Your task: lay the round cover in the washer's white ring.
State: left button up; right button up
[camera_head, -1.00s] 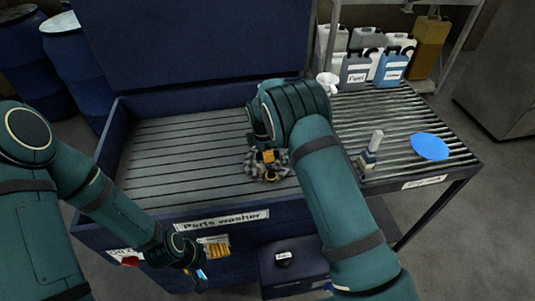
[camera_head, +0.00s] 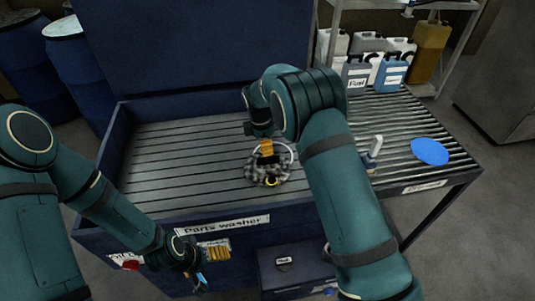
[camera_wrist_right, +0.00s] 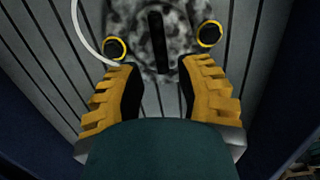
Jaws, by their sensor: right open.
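The round cover (camera_head: 262,177) is mottled grey and black, with yellow-rimmed holes and a dark bar across its middle. It lies in the washer, over the lower left of the white ring (camera_head: 288,150). The ring's bare arc also shows at upper left in the right wrist view (camera_wrist_right: 88,38), with a gap beside the cover (camera_wrist_right: 178,22). I cannot tell whether the cover rests flat. My right gripper (camera_wrist_right: 163,72) is open, its yellow fingers apart just short of the cover's bar. My left gripper (camera_head: 208,254) hangs at the washer's front; its fingers are unclear.
The parts washer (camera_head: 165,150) has a slatted floor, clear on the left, and a raised dark lid.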

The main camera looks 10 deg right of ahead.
aim_at(264, 159)
jog(key=r, duration=0.5)
jog(key=shift+a, duration=0.3)
dwell(1.3)
